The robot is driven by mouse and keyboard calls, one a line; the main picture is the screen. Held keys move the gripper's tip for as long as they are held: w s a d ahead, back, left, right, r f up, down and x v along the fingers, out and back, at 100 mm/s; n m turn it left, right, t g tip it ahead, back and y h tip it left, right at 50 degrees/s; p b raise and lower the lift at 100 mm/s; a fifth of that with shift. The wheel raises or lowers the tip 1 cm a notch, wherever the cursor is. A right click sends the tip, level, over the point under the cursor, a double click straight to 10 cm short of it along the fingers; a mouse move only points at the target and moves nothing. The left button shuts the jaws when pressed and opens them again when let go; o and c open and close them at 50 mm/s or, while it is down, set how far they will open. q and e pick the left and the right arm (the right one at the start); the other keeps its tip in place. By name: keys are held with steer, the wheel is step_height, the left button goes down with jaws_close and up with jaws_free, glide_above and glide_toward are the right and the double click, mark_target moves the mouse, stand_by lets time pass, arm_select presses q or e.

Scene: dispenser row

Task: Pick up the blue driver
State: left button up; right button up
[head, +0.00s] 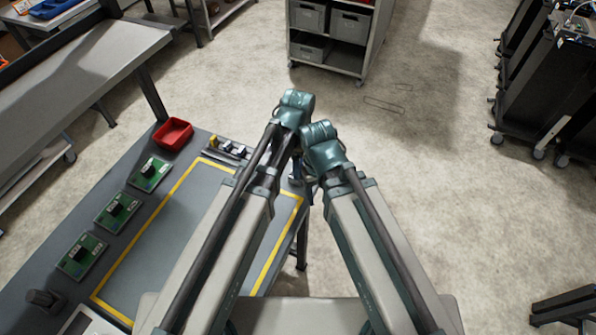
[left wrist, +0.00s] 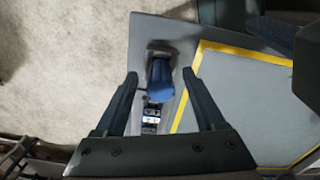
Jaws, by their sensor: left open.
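The blue driver (left wrist: 160,80) shows in the left wrist view, its blue end toward the camera, at a dark grey holder near a corner of the table. My left gripper (left wrist: 160,76) is open, with one finger on each side of the driver and visible gaps between. I cannot tell how far the fingertips are above it. In the head view my arms cover that part of the table, so I cannot make out the driver or the left gripper surely.
The grey table (head: 60,215) has a yellow-outlined area (head: 165,235). A small row of blue and yellow items (head: 226,146) lies along its far edge. A red bin (head: 173,134) and green boards (head: 115,211) stand left. A shelf cart (head: 335,35) stands beyond on open floor.

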arm_select(q)
steer(key=shift+r, duration=0.1)
jaws_close()
arm_select(e)
steer(key=shift+r, duration=0.1)
stand_by(0.3)
